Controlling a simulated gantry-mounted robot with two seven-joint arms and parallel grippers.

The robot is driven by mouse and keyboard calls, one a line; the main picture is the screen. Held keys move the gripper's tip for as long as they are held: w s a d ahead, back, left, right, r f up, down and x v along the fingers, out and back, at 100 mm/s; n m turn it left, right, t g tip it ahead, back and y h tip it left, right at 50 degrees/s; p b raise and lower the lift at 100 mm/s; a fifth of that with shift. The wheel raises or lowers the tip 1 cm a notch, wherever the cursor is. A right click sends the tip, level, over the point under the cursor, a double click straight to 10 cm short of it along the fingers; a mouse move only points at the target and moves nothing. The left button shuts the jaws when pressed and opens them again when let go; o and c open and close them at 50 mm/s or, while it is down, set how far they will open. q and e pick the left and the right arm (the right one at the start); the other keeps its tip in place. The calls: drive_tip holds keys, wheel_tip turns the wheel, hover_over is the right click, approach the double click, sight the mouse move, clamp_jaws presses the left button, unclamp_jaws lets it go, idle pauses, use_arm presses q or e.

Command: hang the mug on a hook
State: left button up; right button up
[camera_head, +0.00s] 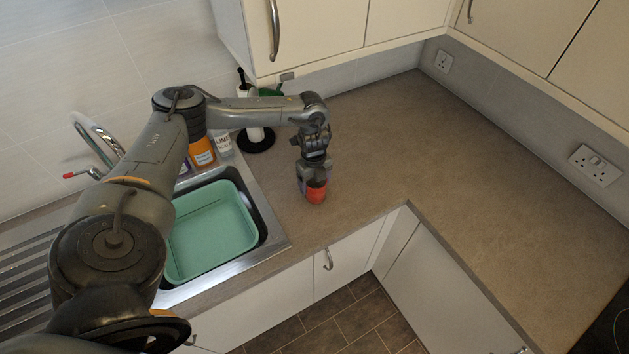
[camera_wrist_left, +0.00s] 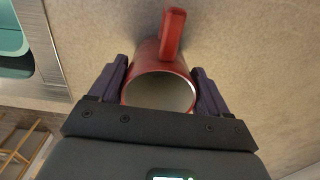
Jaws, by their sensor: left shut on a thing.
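A red mug (camera_head: 316,194) is at my left gripper (camera_head: 313,184) over the counter, to the right of the sink. In the left wrist view the mug (camera_wrist_left: 171,52) sits between the two dark fingers of the left gripper (camera_wrist_left: 160,85), which are shut on its sides. Its open mouth with a pale inside faces the wrist camera, and its handle points away, toward the top of the picture. I cannot tell whether the mug touches the counter. No hook can be made out clearly. My right gripper is not in view.
A sink with a green basin (camera_head: 205,232) lies left of the mug, with a tap (camera_head: 98,150) behind it. Bottles (camera_head: 202,152) and a paper-towel stand (camera_head: 256,139) stand at the back. Upper cabinets (camera_head: 318,30) overhang the rear. The counter (camera_head: 480,170) on the right is clear.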

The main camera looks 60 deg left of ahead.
use_arm(q)
drive_tip(key=o, duration=1.4)
drive_tip(key=shift+c, duration=0.2)
drive_tip(key=shift+r, duration=0.6)
wheel_tip(320, 180, up, 7)
drive_tip(key=p, duration=0.1)
drive_tip(key=shift+f, duration=0.2)
